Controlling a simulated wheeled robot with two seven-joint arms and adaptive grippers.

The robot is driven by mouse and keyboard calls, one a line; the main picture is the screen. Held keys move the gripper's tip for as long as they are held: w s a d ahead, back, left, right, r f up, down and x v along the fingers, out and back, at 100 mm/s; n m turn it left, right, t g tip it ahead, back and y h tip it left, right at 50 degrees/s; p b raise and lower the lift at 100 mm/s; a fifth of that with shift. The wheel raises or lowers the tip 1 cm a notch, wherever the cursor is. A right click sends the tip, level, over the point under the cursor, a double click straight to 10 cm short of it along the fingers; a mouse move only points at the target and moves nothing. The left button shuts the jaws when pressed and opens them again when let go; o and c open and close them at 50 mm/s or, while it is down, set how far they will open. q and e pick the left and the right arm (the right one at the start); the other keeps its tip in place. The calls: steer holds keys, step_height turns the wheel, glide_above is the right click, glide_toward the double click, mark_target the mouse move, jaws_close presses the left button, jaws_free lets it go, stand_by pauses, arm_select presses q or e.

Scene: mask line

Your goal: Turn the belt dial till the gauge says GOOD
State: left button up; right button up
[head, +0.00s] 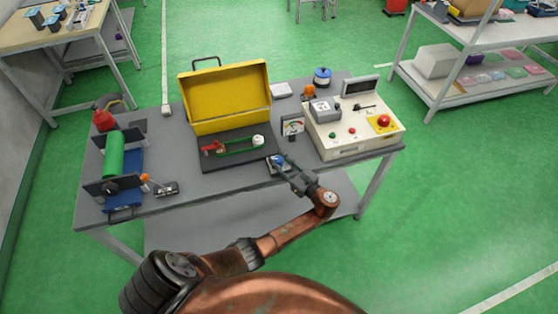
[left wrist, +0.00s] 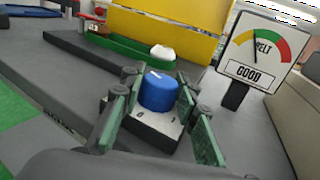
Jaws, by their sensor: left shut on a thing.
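The blue belt dial (left wrist: 158,92) sits on a small grey-white base (left wrist: 150,128) with a white mark on its top. It also shows in the head view (head: 276,160), partly hidden by my gripper. My left gripper (left wrist: 158,108) has its green-padded fingers on both sides of the dial and is shut on it; it reaches in from the lower right in the head view (head: 282,165). The BELT gauge (left wrist: 260,48) stands to the right and its box reads GOOD. Its needle points up and slightly left, near the yellow-green border. The gauge (head: 292,126) is small in the head view. My right gripper is out of view.
Behind the dial are a dark plate (head: 208,158) with a green belt part (head: 238,146) and an open yellow case (head: 225,95). A control box (head: 350,140) with a red button stands to the right. A green roller (head: 114,154) is at left.

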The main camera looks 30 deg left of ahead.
arm_select(q)
steer(key=shift+r, duration=0.1)
steer(key=o, duration=1.2)
steer(key=v, duration=1.2)
